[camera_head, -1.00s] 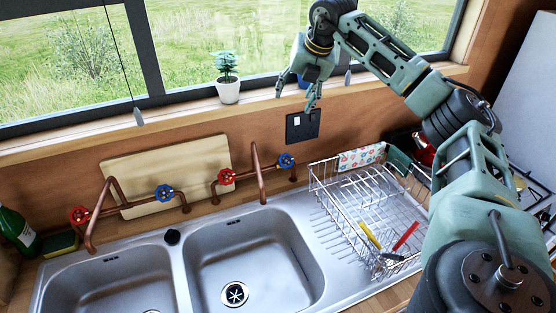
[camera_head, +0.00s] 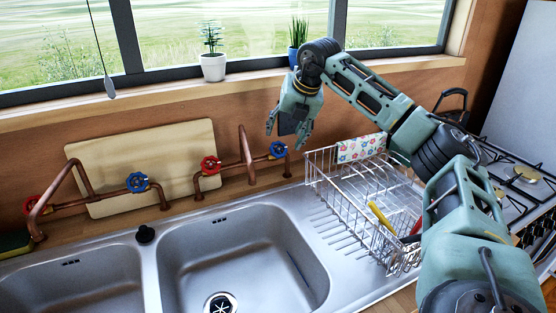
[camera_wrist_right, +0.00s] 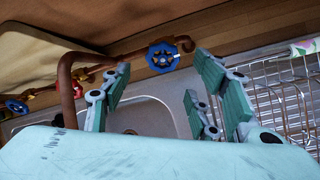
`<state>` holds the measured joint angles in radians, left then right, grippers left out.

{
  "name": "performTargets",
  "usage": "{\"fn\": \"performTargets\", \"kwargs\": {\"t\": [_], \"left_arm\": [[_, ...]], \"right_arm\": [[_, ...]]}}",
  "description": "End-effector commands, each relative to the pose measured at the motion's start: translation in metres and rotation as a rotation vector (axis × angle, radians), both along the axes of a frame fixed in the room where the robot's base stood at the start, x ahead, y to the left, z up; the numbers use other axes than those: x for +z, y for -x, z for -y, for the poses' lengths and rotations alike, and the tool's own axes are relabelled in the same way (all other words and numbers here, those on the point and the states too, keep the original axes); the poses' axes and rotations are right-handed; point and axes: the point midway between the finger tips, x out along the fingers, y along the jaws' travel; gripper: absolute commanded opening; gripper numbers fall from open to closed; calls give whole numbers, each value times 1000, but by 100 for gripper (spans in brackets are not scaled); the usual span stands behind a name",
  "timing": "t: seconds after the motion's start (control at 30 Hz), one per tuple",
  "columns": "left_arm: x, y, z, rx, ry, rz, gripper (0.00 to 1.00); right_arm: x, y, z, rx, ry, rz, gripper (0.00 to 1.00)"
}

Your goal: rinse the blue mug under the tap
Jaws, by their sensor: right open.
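No blue mug shows in these frames. The right tap (camera_head: 247,155) is a copper pipe with a red valve wheel (camera_head: 210,165) and a blue valve wheel (camera_head: 278,149), behind the right basin (camera_head: 235,250). My right gripper (camera_head: 287,136) is open and empty, fingers pointing down, in front of the wall near the blue wheel. In the right wrist view its open fingers (camera_wrist_right: 155,115) hang over the sink, with the blue wheel (camera_wrist_right: 163,58) beyond them. A second copper tap (camera_head: 75,178) stands over the left basin (camera_head: 75,292). My left gripper is not in view.
A wire dish rack (camera_head: 325,185) with utensils and a flowered cloth (camera_head: 360,148) stands right of the basins. A wooden board (camera_head: 150,150) leans behind the taps. Potted plants stand on the windowsill (camera_head: 150,105). A gas hob (camera_head: 515,180) is at the right.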

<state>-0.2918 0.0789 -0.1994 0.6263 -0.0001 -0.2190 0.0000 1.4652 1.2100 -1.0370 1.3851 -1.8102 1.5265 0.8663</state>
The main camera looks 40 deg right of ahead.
Motion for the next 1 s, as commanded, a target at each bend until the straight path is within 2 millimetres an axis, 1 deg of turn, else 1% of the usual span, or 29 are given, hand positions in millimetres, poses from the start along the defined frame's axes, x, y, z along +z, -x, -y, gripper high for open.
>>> {"fn": "performTargets", "kwargs": {"t": [0.17,0.3,0.4,0.5,0.63,0.87,1.0], "left_arm": [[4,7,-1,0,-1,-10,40],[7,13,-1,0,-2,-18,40],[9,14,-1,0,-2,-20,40],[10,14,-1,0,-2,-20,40],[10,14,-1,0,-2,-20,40],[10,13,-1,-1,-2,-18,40],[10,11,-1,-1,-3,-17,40]], "right_arm": [[-19,-9,1,0,0,-4,55],[-40,-20,2,0,0,-4,55],[-53,-27,3,0,0,-4,55],[-61,-31,4,0,0,-1,55],[-66,-34,4,0,1,-1,55],[-67,-34,4,1,1,-1,55],[-67,-34,4,1,1,-1,43]]}}
